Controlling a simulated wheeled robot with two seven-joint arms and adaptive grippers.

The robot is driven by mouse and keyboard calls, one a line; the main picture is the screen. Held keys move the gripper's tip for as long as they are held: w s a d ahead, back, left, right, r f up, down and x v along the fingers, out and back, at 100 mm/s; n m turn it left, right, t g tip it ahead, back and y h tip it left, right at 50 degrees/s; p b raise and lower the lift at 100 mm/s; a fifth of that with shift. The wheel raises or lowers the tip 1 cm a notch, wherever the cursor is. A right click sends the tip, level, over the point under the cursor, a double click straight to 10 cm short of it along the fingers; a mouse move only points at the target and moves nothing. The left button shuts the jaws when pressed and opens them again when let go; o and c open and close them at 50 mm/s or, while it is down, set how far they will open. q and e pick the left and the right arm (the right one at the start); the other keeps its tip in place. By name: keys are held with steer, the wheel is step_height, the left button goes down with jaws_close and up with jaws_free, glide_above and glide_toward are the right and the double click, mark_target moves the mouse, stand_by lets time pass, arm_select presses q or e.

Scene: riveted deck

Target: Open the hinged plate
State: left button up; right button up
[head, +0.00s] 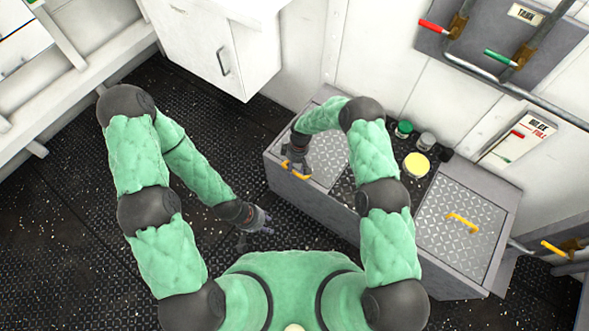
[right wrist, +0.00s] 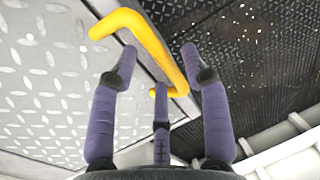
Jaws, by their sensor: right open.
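A diamond-pattern metal plate (head: 325,154) with a yellow handle (head: 297,171) lies flat on the left part of a grey locker. My right gripper (head: 295,162) is at this handle. In the right wrist view, the plate (right wrist: 50,80) fills the left side and the yellow bar handle (right wrist: 150,42) runs between the fingers. My right gripper (right wrist: 161,85) is open, with fingers on both sides of the bar. A second such plate (head: 450,250) with a yellow handle (head: 462,222) lies flat at the right. My left gripper (head: 257,225) hangs over the dark floor; its finger opening is unclear.
The grey locker (head: 310,200) stands against the white wall. Between the plates, a dark top holds a green-lidded jar (head: 403,129), a grey-lidded jar (head: 426,140) and a yellow-topped jar (head: 416,164). A white cabinet (head: 205,45) stands behind. Pipes with coloured levers (head: 435,27) line the wall.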

steer(key=shift+f, duration=0.3)
jaws_close()
steer(key=shift+r, duration=0.15)
